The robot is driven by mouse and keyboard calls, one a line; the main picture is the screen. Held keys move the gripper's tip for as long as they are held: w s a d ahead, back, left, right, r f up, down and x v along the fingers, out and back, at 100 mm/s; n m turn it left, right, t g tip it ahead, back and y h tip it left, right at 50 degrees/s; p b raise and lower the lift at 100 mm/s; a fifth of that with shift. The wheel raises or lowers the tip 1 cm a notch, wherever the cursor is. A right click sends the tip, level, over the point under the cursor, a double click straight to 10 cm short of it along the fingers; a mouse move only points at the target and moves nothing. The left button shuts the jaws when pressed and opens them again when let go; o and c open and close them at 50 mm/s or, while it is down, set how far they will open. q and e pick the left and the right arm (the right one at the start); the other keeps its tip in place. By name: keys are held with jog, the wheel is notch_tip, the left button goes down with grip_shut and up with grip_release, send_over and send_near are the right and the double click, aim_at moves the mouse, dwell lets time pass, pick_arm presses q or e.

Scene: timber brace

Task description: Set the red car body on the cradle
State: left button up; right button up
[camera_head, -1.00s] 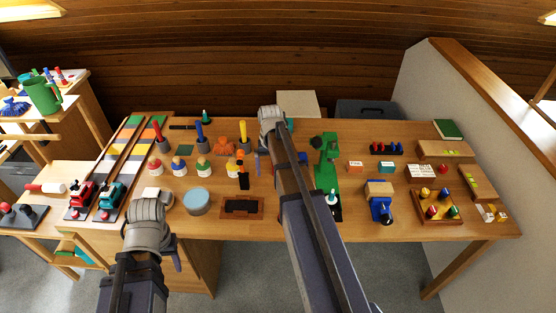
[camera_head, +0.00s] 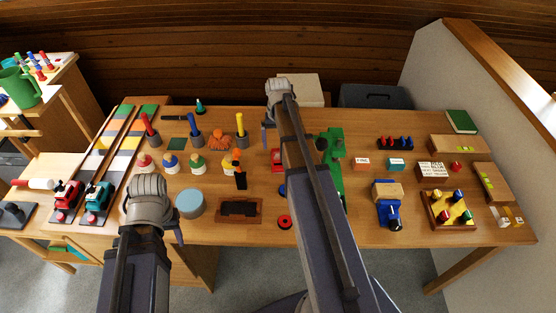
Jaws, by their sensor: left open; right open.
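A red block-like piece (camera_head: 276,160), which looks like the red car body, stands mid-table, partly hidden behind my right arm. A dark piece on a brown wooden base (camera_head: 224,217) lies near the front edge; I cannot tell for sure whether this is the cradle. My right gripper (camera_head: 267,138) is open above the table, farther back than the red piece; its fingers are small and partly hidden.
Red (camera_head: 66,195) and teal (camera_head: 98,195) toy engines stand at left on long tracks. Figures and coloured posts crowd the middle. A red ring (camera_head: 285,222) lies at the front. A blue stand (camera_head: 389,215) and a peg tray (camera_head: 447,222) are at right, near the partition (camera_head: 430,85).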

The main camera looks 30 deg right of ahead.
aim_at(278, 155)
jog(key=shift+s+f+b, duration=0.1)
jog(key=shift+f+b, duration=3.15)
jog(key=shift+f, duration=0.35)
jog(key=shift+r, duration=0.1)
jog(key=shift+a, duration=0.1)
jog(key=c, duration=1.5)
